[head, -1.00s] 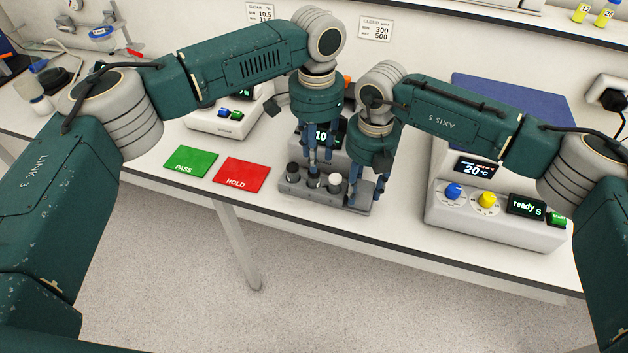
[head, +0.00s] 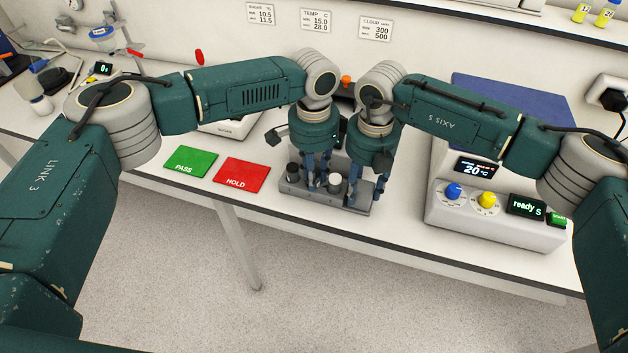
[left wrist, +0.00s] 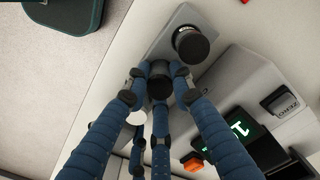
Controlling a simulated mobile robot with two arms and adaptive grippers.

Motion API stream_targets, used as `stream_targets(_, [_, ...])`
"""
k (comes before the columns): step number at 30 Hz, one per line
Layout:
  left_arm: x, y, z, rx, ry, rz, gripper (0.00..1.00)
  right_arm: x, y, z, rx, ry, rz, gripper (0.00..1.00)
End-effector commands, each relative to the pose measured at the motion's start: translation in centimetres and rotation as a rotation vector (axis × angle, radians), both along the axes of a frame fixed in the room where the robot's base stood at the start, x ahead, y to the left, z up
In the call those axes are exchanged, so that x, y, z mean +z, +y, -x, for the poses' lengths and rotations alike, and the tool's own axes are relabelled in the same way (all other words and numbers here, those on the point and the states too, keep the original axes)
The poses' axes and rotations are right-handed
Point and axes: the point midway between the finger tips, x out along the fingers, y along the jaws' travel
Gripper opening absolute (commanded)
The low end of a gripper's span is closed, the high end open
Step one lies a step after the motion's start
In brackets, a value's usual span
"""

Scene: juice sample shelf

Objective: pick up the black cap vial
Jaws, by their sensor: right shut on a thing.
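The grey vial rack (head: 320,197) stands near the table's front edge. A dark-capped vial (head: 293,171) is at its left and a white-capped vial (head: 335,181) is further right. My left gripper (head: 315,184) is down over the middle slot. In the left wrist view its fingers (left wrist: 160,73) stand apart on both sides of a black cap (left wrist: 160,88); contact is unclear. Another black cap (left wrist: 190,44) is beside it, and the white cap (left wrist: 137,117) is partly hidden. My right gripper (head: 367,193) is shut on the rack's right end, its grip partly hidden.
A green PASS mat (head: 191,161) and a red HOLD mat (head: 242,175) lie left of the rack. A device with blue and yellow knobs (head: 470,205) stands on the right. Another instrument, with an orange button (left wrist: 193,164), is close behind the rack. My two arms are close together.

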Motion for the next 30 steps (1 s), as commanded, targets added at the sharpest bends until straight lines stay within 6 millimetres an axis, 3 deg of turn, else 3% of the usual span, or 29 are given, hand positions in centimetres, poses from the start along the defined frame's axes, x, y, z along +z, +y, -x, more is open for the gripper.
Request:
stream_targets(14, [0.8,0.0,-0.1,-0.001,-0.002,0.001,0.0,0.0,0.0,0.0,0.0,0.0,0.0,0.04])
stream_targets(24, [7.2,-0.1,-0.1,-0.002,-0.004,0.002,0.0,0.0,0.0,0.0,0.0,0.0,0.0,0.04])
stream_targets(30, [9.6,-0.1,0.0,-0.001,-0.001,0.001,0.0,0.0,0.0,0.0,0.0,0.0,0.0,0.04])
